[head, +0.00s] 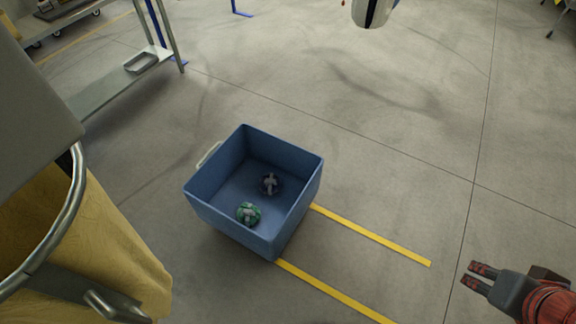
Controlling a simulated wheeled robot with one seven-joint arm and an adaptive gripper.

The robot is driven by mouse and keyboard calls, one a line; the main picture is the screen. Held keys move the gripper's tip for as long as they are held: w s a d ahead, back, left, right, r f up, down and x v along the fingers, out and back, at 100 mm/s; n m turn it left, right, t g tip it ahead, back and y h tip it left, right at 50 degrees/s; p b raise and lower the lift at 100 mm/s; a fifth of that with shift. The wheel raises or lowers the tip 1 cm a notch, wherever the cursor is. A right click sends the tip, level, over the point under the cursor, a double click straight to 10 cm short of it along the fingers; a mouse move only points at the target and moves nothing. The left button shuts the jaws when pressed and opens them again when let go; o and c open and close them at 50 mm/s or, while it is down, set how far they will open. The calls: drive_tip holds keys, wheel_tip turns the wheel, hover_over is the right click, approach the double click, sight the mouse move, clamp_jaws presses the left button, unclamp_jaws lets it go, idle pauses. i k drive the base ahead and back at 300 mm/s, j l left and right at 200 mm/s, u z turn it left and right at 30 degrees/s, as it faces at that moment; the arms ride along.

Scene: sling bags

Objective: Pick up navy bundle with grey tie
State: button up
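The navy bundle with a grey tie (270,184) lies on the floor of an open blue bin (303,196), toward its back right wall. A green bundle with a light tie (248,214) lies in the same bin, nearer the front. My gripper (473,278) is at the lower right, outside the bin and well apart from both bundles. Its two dark fingers with reddish marks point left and have a small gap between them, with nothing held.
Yellow floor lines (372,235) run from the bin toward the lower right. A yellow sling bag (100,245) on a metal frame fills the lower left. A metal shelf rack (118,85) stands at the upper left. The concrete floor between bin and gripper is clear.

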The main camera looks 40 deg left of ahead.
sight(270, 184)
drive_tip(key=i+u, duration=0.15)
drive_tip(key=i, duration=0.4)
drive_tip(key=i+l+u, duration=0.2)
drive_tip(key=i, duration=0.3)
drive_tip(key=i+l+u, duration=0.15)
drive_tip(key=i, duration=0.4)
drive_tip(key=i+j+u, duration=0.15)
drive_tip(key=u, duration=0.35)
drive_tip(key=i+u, duration=0.3)
drive_tip(key=u, duration=0.15)
drive_tip(key=i+u, duration=0.25)
drive_tip(key=u, duration=0.25)
drive_tip(key=i+l+u, duration=0.15)
drive_tip(key=u, duration=0.35)
drive_tip(key=i+l+u, duration=0.15)
drive_tip(key=i+u, duration=0.15)
